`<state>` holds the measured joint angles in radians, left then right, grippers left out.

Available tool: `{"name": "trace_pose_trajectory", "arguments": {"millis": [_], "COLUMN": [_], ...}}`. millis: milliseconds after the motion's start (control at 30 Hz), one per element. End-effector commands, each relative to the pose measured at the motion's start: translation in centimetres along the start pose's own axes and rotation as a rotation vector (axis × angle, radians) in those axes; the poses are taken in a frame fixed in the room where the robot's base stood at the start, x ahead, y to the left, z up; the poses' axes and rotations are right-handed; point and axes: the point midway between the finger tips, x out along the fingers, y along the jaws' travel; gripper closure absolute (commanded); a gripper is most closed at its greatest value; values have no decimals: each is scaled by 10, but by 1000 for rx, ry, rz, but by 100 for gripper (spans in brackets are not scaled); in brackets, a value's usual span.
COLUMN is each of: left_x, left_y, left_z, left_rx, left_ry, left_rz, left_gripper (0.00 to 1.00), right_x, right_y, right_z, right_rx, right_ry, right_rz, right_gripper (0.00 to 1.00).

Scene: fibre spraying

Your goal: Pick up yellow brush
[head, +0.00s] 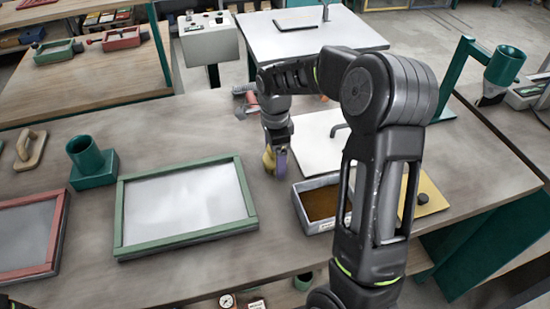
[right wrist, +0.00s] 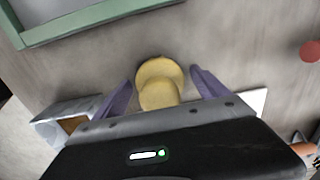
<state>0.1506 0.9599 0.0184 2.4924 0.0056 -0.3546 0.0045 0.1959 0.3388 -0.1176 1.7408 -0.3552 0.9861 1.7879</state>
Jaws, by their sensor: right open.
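The yellow brush (right wrist: 160,82) stands on the workbench, seen from above in the right wrist view, with a round yellow top. It also shows in the head view (head: 268,158), partly hidden by my right gripper. My right gripper (head: 277,160) comes down over it, with its purple fingers (right wrist: 157,90) apart, one on each side of the brush. Gaps show between the fingers and the brush, so it is not gripped. My left gripper is in neither view.
A green-framed screen (head: 187,250) lies left of the brush. A grey tray with brown contents (head: 299,205) sits to the right, close to my right arm. A green holder (head: 92,165) and a red-framed screen (head: 58,235) are farther left.

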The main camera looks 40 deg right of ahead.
Motion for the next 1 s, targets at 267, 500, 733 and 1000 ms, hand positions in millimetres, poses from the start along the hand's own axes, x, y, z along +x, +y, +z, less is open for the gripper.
{"name": "trace_pose_trajectory", "arguments": {"millis": [267, 500, 733, 1000], "left_x": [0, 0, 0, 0], "left_y": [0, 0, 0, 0], "left_z": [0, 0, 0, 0], "left_rx": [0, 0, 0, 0], "left_ry": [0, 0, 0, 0], "left_rz": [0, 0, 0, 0], "left_gripper": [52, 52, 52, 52], "right_x": [0, 0, 0, 0], "right_y": [0, 0, 0, 0], "right_z": [0, 0, 0, 0], "right_rx": [0, 0, 0, 0], "right_ry": [0, 0, 0, 0], "right_rz": [0, 0, 0, -1], "right_gripper": [20, 40, 59, 81]}}
